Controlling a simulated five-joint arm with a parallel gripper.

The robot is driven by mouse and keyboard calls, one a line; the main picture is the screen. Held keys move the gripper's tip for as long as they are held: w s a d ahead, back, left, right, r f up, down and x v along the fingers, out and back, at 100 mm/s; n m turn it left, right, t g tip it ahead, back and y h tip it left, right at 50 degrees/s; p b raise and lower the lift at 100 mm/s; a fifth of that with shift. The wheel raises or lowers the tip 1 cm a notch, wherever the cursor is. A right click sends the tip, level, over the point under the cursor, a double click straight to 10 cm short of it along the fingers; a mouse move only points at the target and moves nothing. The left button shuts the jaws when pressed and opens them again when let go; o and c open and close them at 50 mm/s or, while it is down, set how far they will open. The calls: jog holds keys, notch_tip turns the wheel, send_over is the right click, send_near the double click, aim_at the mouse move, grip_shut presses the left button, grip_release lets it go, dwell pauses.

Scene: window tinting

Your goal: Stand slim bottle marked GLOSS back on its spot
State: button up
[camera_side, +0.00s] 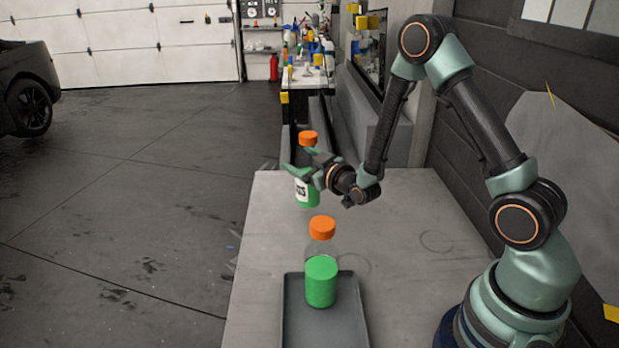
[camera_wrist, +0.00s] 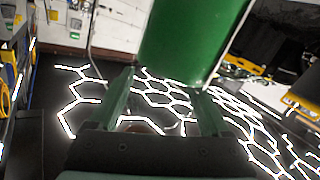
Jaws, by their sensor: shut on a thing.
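My gripper (camera_side: 301,164) is shut on a slim bottle (camera_side: 307,199) with an orange cap, green contents and a white label. Only part of the label's dark lettering shows, so I cannot read the whole word. The bottle is about upright, near the table's far left corner; its height above the table is hard to tell. In the wrist view the green bottle (camera_wrist: 188,42) is between the fingers of my gripper (camera_wrist: 165,95). A second bottle (camera_side: 320,283), with an orange cap and green contents, stands on the grey tray (camera_side: 350,325); no label shows on it.
Two faint ring outlines mark the grey table (camera_side: 400,290): one ring (camera_side: 437,241) at the right, another (camera_side: 354,265) just behind the tray bottle. The right part of the table is clear. A cluttered bench (camera_side: 305,78) stands behind, and a wall is at the right.

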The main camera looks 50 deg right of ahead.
jog(key=shift+f, duration=2.05)
jog(key=shift+f, duration=0.15)
jog(key=o, duration=1.4)
jog(key=shift+r, duration=0.2)
jog(key=v, duration=0.7)
jog(key=shift+s, duration=0.25)
